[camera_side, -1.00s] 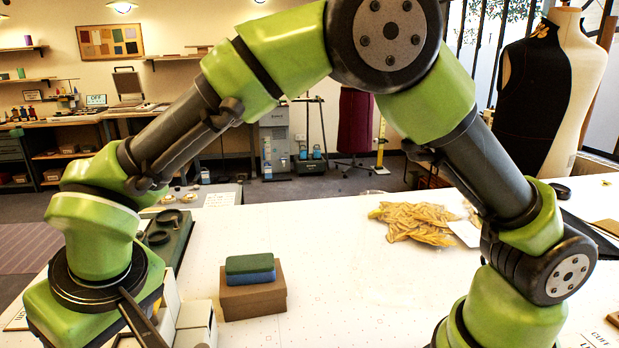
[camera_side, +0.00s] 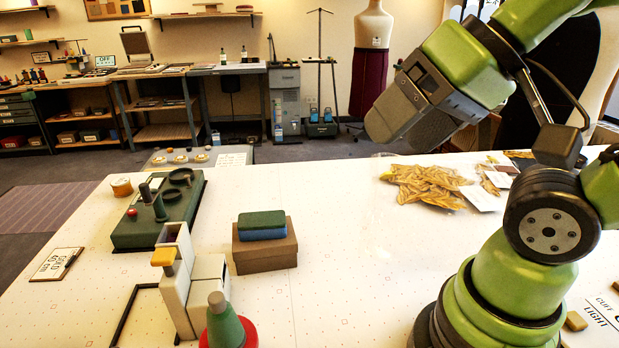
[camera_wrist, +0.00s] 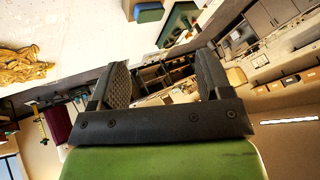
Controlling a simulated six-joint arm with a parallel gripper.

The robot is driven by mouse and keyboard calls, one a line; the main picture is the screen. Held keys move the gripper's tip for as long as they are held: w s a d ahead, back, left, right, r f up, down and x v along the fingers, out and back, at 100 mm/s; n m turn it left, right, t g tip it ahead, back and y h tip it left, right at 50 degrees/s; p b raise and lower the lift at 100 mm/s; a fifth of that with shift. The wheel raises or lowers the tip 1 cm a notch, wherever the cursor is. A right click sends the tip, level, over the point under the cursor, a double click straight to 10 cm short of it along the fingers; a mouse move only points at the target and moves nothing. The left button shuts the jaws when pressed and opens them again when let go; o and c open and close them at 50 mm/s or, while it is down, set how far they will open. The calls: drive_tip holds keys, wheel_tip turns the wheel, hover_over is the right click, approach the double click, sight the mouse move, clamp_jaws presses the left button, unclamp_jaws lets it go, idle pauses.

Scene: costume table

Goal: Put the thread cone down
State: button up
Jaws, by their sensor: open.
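A green thread cone with a grey tip (camera_side: 223,326) stands upright on a round red base (camera_side: 248,334) at the lower left of the side view, cut off by the frame's bottom edge. My gripper (camera_side: 385,122) is raised above the table's far side at the upper right, well apart from the cone. The wrist view shows my gripper (camera_wrist: 160,64) with its two fingers spread and nothing between them. The cone is not visible in the wrist view.
A cream stand (camera_side: 205,288) with a yellow knob is beside the cone. A brown box (camera_side: 265,251) carries blue and green blocks. A yellow heap (camera_side: 424,185) lies below my gripper. The table's centre is clear.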

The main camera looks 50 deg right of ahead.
idle(0.3)
drive_tip(key=w+a+f+n+g, duration=0.1)
drive_tip(key=w+a+n, duration=0.1)
drive_tip(key=w+a, duration=0.5)
drive_tip(key=w+a+f+n+g, duration=0.1)
drive_tip(key=w+a+f+n, duration=0.1)
drive_tip(key=w+a, duration=0.5)
drive_tip(key=w+a+f+n, duration=0.1)
drive_tip(key=w+a+f, duration=0.1)
drive_tip(key=a+f, duration=0.2)
drive_tip(key=w+a+f+n, duration=0.1)
drive_tip(key=w+a+f, duration=0.1)
drive_tip(key=a+f, duration=0.3)
drive_tip(key=w+a+f+n+g, duration=0.1)
drive_tip(key=w+a+f, duration=0.1)
drive_tip(key=a+f, duration=0.3)
wheel_tip(320, 180, down, 4)
drive_tip(key=shift+a+f+h, duration=0.15)
drive_tip(key=shift+f+h, duration=0.1)
drive_tip(key=shift+h, duration=0.15)
drive_tip(key=shift+s+d+x, duration=0.1)
drive_tip(key=shift+s+x, duration=0.05)
drive_tip(key=shift+x, duration=1.45)
drive_tip(key=shift+s+d+x, duration=0.15)
drive_tip(key=shift+x, duration=1.45)
drive_tip(key=shift+f, duration=0.15)
